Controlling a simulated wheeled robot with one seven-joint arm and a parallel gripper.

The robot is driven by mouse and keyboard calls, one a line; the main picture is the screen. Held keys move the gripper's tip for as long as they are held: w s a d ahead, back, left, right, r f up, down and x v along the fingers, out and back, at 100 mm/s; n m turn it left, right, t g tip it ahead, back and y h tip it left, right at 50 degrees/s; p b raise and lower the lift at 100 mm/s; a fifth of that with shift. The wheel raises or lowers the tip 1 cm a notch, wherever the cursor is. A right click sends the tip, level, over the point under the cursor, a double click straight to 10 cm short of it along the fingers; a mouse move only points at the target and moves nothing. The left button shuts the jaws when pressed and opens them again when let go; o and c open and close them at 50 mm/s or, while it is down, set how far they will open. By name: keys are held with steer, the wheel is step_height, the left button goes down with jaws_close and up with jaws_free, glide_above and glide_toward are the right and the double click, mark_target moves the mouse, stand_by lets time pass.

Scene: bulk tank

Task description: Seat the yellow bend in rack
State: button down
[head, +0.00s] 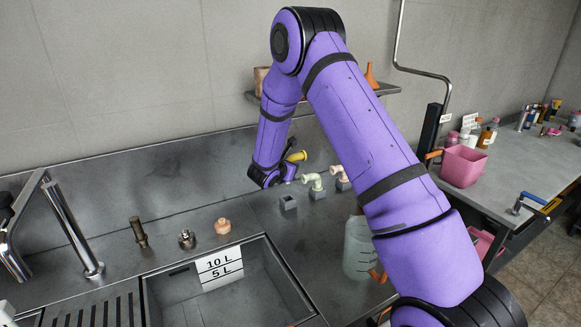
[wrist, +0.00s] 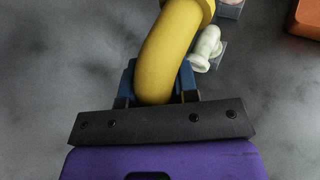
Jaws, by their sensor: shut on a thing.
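The yellow bend (head: 297,156) is a curved pipe piece held in my gripper (head: 284,174), above the steel counter in the head view. In the wrist view the yellow bend (wrist: 172,50) rises from between the blue jaws of my gripper (wrist: 158,88), which are shut on it. The rack shows as a row of small grey sockets. The nearest socket (head: 288,202) looks empty, just below and in front of my gripper. A white bend (head: 314,181) stands in the middle socket (head: 317,194), and a pale pinkish bend (head: 340,173) in the far one.
A clear jug (head: 357,248) stands right of the sockets, partly behind my arm. A sink (head: 215,292) lies at front left, with small fittings (head: 187,238) along its back edge. A wall shelf (head: 385,88) hangs above. A pink bin (head: 463,166) stands at right.

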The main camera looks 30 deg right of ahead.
steer(key=shift+d+f, duration=0.1)
steer(key=shift+f, duration=2.7)
steer(key=shift+f, duration=1)
steer(key=shift+r, duration=0.65)
steer(key=shift+f, duration=0.8)
stand_by(1.6)
steer(key=c, duration=0.8)
jaws_free()
steer(key=v, duration=1)
steer(key=shift+s+a+r, duration=0.1)
steer(key=shift+s+a, duration=0.1)
steer(key=shift+a, duration=0.15)
